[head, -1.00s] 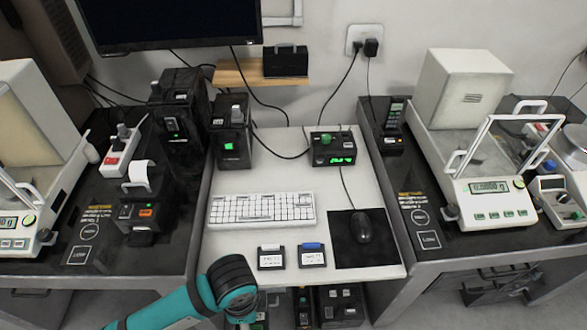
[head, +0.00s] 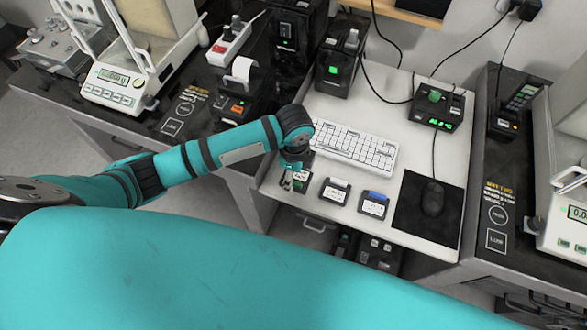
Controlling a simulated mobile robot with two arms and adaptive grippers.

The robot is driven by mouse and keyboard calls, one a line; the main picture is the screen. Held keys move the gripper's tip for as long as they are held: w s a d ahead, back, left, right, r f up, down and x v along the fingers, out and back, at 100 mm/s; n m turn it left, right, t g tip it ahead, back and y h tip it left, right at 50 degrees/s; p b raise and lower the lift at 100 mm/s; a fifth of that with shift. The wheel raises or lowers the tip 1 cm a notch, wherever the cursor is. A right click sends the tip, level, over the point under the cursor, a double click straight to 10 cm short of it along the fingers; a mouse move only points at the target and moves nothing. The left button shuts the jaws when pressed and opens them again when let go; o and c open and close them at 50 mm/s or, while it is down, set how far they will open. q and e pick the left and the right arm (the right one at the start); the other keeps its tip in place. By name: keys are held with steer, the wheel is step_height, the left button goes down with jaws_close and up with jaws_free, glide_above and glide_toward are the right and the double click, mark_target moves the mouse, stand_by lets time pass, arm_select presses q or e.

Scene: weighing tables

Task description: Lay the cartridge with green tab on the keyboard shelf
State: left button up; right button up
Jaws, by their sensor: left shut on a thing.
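My left gripper (head: 290,178) reaches in from the left over the near left corner of the white keyboard shelf (head: 445,150). It is shut on a small dark cartridge with a bit of green showing (head: 302,180), partly hidden by the gripper. The cartridge is at or just above the shelf, left of the other cartridges; I cannot tell if it touches. A cartridge with a white tab (head: 335,191) and one with a blue tab (head: 373,205) lie on the shelf to its right. My right gripper is not in view.
The white keyboard (head: 345,146) lies just behind the cartridges. A black mat (head: 410,205) with a mouse (head: 433,198) is to the right. A black box with a green display (head: 437,110) stands farther back. A balance (head: 125,82) stands on the left table.

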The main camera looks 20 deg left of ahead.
arm_select(q)
steer(key=shift+w+a, duration=0.35)
steer(key=shift+w, duration=0.45)
steer(key=shift+w+a, duration=0.25)
steer(key=shift+w, duration=0.2)
step_height(320, 180, down, 3)
steer(key=shift+s+r+p, duration=0.1)
steer(key=shift+s+p, duration=0.05)
steer(key=shift+p, duration=0.2)
steer(key=shift+f, duration=0.5)
steer(key=o, duration=1.2)
steer(key=shift+f, duration=0.1)
steer(key=shift+c, duration=0.2)
step_height(320, 180, up, 12)
steer(key=shift+r, duration=0.15)
